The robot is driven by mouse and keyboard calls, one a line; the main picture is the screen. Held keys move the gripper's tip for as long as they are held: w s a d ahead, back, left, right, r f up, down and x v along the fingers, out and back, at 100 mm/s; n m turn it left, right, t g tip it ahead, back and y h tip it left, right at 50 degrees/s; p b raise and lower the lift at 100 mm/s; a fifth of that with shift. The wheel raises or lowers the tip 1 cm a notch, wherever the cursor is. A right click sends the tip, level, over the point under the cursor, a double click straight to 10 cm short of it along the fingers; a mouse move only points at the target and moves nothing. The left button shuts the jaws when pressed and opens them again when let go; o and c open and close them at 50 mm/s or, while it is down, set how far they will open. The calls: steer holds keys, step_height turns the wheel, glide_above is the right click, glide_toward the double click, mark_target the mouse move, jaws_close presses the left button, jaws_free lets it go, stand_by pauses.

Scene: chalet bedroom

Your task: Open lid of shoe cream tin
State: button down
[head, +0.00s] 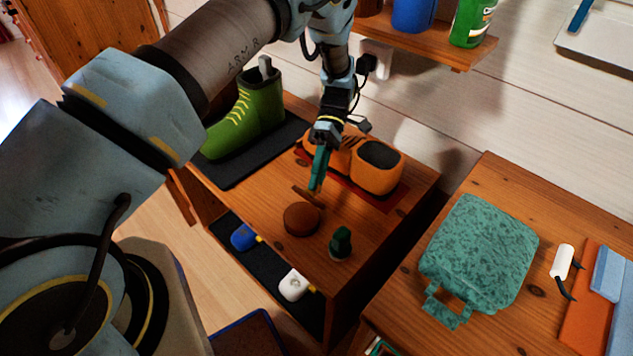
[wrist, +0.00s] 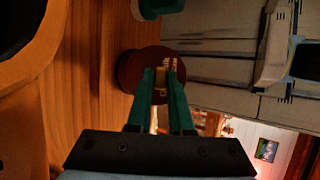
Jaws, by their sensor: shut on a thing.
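The shoe cream tin (head: 301,221) is a short round brown tin on the wooden cabinet top, in front of the orange shoes. Its lid (head: 307,197) shows nearly edge-on as a thin brown bar, apart from the tin and just above and behind it. My gripper (head: 316,190) is shut on the lid, with teal fingers pointing down. In the wrist view the round dark lid (wrist: 131,72) faces the camera, with pale lettering and a yellowish piece between my fingertips (wrist: 161,78). The tin is hidden behind the lid there.
Orange shoes (head: 378,168) on a red mat stand behind the tin. A small green bottle (head: 341,243) stands close at its right. A green boot (head: 245,120) stands at the back left. The shelf (head: 440,48) is behind my arm.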

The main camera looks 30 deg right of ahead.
steer(key=shift+d+f+y, duration=0.15)
steer(key=shift+d+y, duration=0.05)
steer(key=shift+y, duration=0.2)
